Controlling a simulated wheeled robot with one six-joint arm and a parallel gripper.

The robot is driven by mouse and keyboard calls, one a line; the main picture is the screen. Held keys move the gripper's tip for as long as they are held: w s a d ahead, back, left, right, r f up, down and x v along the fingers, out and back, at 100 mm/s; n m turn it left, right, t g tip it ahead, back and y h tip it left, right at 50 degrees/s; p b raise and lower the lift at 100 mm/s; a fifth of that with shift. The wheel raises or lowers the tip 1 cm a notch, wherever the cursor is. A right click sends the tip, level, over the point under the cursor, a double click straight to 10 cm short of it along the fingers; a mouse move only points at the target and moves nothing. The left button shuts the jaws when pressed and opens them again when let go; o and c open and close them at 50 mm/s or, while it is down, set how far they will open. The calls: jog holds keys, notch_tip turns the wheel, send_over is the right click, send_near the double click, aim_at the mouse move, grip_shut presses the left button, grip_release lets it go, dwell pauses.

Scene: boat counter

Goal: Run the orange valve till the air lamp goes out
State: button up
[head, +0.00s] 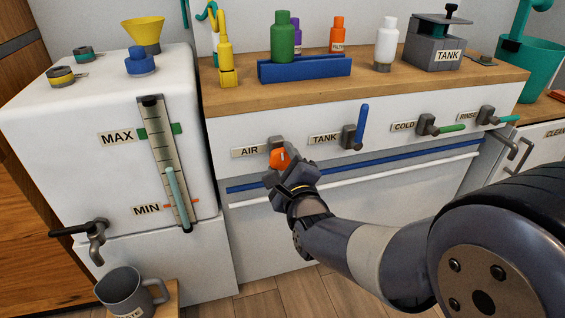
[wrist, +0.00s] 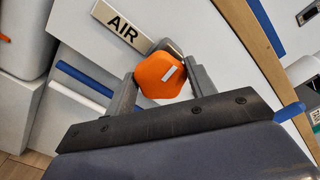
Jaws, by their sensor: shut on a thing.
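The orange valve (head: 280,158) is a knob on the white counter front, just right of the AIR label (head: 251,152). In the wrist view the orange valve (wrist: 160,75) is lobed, with a short white mark on its face, and the AIR label (wrist: 122,27) is beside it. My gripper (head: 283,166) is shut on the valve, with one finger on each side of it; the fingers also show in the wrist view (wrist: 160,84). I see no lit lamp in either view.
A blue lever (head: 362,125) by the TANK label stands upright to the right. Green levers marked COLD (head: 452,128) and RINSE are further right. Blue and white rails (head: 400,158) run below. A white tank with a level gauge (head: 165,165) stands left, above a grey mug (head: 125,292).

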jog(key=shift+m, duration=0.6)
jog(key=o, duration=0.9)
jog(key=shift+o, duration=0.2)
jog(key=shift+s, duration=0.1)
jog(key=p+v, duration=0.2)
jog(key=v, duration=0.8)
jog(key=shift+s, duration=0.3)
jog(key=shift+d, duration=0.1)
